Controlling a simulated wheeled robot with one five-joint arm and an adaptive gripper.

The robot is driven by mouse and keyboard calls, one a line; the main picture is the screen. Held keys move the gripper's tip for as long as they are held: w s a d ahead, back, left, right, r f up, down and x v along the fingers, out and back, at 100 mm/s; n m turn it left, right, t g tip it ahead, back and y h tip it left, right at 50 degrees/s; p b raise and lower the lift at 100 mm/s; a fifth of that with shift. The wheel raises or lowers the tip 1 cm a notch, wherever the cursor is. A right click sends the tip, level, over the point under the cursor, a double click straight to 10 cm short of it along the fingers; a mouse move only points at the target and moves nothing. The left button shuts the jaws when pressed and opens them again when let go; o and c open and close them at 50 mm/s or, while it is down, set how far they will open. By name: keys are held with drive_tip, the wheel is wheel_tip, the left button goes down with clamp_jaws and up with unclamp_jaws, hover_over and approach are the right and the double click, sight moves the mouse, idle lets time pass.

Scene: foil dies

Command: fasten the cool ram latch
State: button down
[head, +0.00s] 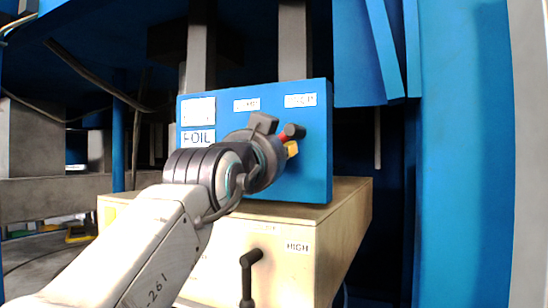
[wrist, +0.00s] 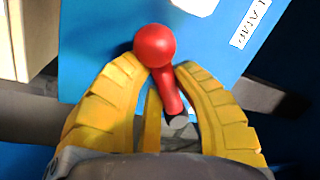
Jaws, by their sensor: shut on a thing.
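A blue panel (head: 310,180) with white labels stands on a pale wooden box. My gripper (head: 288,149) is at the panel's front, with its yellow fingers partly hidden by my wrist in the head view. The gripper is shut on the handle's red stem, and the ball stands out beyond the fingertips. A little red of the handle (head: 282,138) shows in the head view, beside a dark knob (head: 295,131). The latch's base is mostly hidden.
The wooden box (head: 345,215) bears a "HIGH" label and a black crank-like handle (head: 248,275) below my arm. A "FOIL" label (head: 198,138) is at the panel's left. A blue column (head: 460,150) stands at the right. Two grey posts rise behind the panel.

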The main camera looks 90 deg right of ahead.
drive_tip(key=shift+m, duration=0.3)
drive_tip(key=shift+d, duration=0.1)
drive_tip(key=c, duration=0.9)
unclamp_jaws()
drive_tip(key=v, duration=1.2)
